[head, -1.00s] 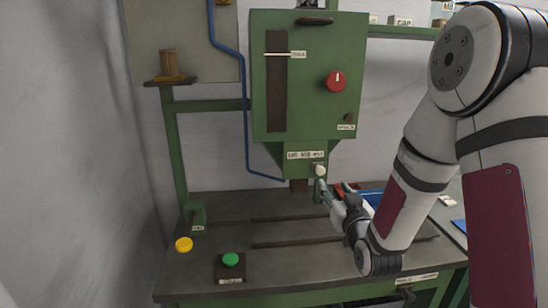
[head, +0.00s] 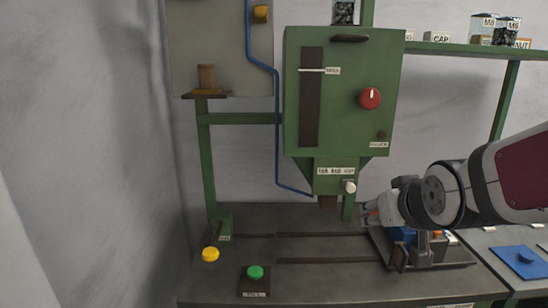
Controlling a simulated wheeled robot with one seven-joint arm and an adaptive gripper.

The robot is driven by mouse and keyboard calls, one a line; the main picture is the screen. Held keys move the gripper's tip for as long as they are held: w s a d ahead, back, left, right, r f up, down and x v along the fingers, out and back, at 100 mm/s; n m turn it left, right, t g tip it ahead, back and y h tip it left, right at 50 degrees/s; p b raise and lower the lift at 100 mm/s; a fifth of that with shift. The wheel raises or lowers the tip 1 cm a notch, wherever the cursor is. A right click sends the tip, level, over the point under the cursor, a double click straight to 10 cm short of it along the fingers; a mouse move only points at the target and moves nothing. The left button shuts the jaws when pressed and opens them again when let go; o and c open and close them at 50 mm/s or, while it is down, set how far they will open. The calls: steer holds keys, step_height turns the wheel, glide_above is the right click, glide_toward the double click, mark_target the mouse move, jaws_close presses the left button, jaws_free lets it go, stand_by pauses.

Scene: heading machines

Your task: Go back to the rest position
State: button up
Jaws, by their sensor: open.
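My gripper (head: 370,211) is at the middle right of the head view, over the workbench and pointing left. It is open and seems empty; its fingertips are small and partly unclear in this view. My arm comes in from the right edge, roughly level. The green heading machine (head: 335,115) stands behind and to the left of the gripper. Its white knob (head: 349,187) is just up and left of the fingertips, apart from them in the picture.
The workbench (head: 320,275) carries a yellow button (head: 210,254) and a green button (head: 255,272) at its left. A dark fixture (head: 420,254) with blue and orange parts sits below my arm. A shelf (head: 450,47) holds jars at upper right. A blue mat (head: 522,261) lies at right.

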steer(key=s+a+r+g, duration=0.1)
steer(key=s+g, duration=0.3)
steer(key=s, duration=1.6)
steer(key=shift+a+r+g+y, duration=0.3)
steer(key=shift+a+g, duration=0.1)
steer(key=shift+a, duration=0.05)
